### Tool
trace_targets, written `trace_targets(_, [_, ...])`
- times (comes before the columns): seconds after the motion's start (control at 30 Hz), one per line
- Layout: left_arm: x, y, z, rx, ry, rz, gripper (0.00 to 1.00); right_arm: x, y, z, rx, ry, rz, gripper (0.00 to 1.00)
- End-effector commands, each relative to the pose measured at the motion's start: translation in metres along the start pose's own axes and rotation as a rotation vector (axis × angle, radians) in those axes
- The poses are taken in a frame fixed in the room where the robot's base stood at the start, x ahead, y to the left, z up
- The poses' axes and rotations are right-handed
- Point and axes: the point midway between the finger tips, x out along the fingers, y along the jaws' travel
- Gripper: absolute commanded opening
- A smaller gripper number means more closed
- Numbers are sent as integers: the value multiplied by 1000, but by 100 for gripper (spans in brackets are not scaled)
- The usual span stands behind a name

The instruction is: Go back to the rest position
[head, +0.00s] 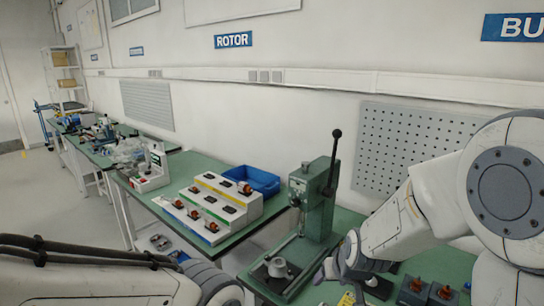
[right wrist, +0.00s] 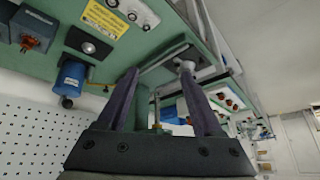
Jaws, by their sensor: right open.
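My right arm comes in from the right in the head view, over the near bench. Its gripper (head: 325,272) hangs low beside the green press (head: 318,195), partly hidden by its own wrist. In the right wrist view the two dark fingers of the right gripper (right wrist: 160,72) stand wide apart with nothing held between them. The press base lies beyond the fingers there. My left arm crosses the bottom left of the head view; its gripper does not show.
A white stepped rack (head: 213,205) with dark and copper-coloured parts and a blue bin (head: 252,179) stand left of the press. Small orange-topped parts (head: 416,285) lie under my right arm. A perforated panel (head: 415,140) is on the wall. Floor at left is open.

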Motion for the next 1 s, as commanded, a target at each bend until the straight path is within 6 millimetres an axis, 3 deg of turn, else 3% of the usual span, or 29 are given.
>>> trace_targets(0.1, [0, 0, 0, 0, 0, 0, 50, -14, 14, 37, 3, -96, 16, 68])
trace_targets(0.43, [0, 0, 0, 0, 0, 0, 50, -49, 43, 120, 13, -310, 70, 68])
trace_targets(0.77, [0, 0, 0, 0, 0, 0, 50, -78, -23, 136, -182, -372, -25, 68])
trace_targets(1.0, [0, 0, 0, 0, 0, 0, 50, -116, -73, 166, -380, -437, -113, 68])
